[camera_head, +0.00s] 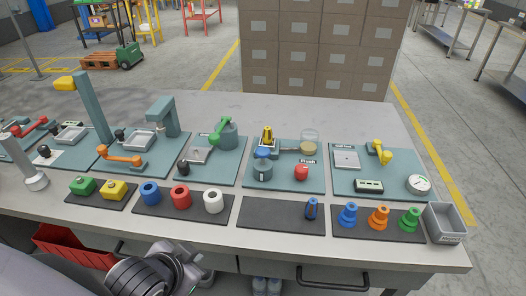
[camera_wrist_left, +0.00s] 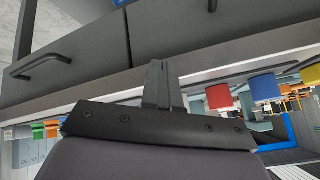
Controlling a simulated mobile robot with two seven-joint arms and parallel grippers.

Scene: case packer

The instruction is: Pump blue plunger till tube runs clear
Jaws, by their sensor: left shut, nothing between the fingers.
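The blue plunger (camera_head: 263,152) tops a teal pump body on the mat right of the table's middle. A short tube (camera_head: 287,150) appears to run from it towards a clear beaker (camera_head: 310,144) holding yellowish liquid; its contents are too small to tell. A red knob (camera_head: 301,172) stands beside a "Flush" label. My left gripper (camera_head: 192,284) is low at the front edge, well left of and apart from the plunger. In the left wrist view its fingers (camera_wrist_left: 160,85) are together and empty. My right gripper is not seen.
Blue, red and white rings (camera_head: 213,201) stand on a dark tray in front. Another tray (camera_head: 270,213) holds a small blue item. Coloured cones (camera_head: 379,217) and a grey bin (camera_head: 444,224) are at the right. Drawer handles (camera_head: 332,279) stick out below the table edge.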

